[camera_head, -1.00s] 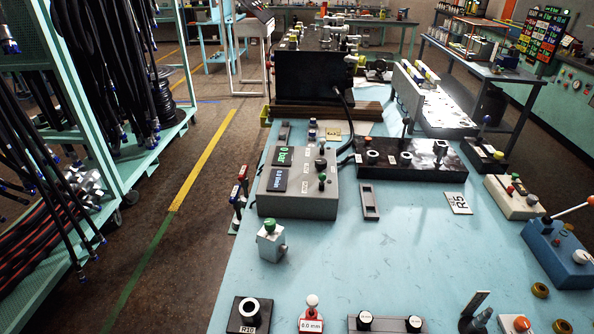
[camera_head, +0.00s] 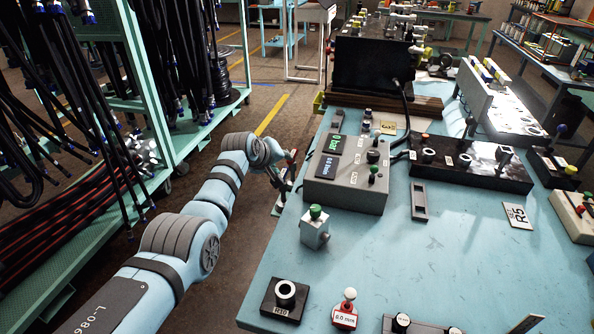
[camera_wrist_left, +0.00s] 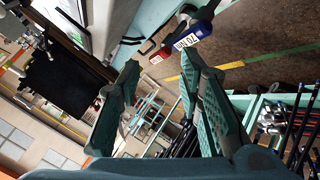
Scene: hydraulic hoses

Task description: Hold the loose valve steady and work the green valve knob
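The loose valve (camera_head: 314,234) is a small pale grey block with a green knob (camera_head: 315,212) on top. It stands upright on the blue table near its left edge in the head view. My left gripper (camera_head: 284,182) is beyond the table's left edge, behind and left of the valve and apart from it. In the left wrist view my left gripper (camera_wrist_left: 158,62) is open with nothing held between its fingers. I cannot make out the valve in the wrist view. My right gripper is not in view.
A grey control box (camera_head: 345,190) with small knobs stands behind the valve. A black R10 block (camera_head: 285,312) and a white-topped gauge (camera_head: 345,314) are in front. The blue table (camera_head: 420,260) is clear right of the valve. A hose rack (camera_head: 150,140) stands at left.

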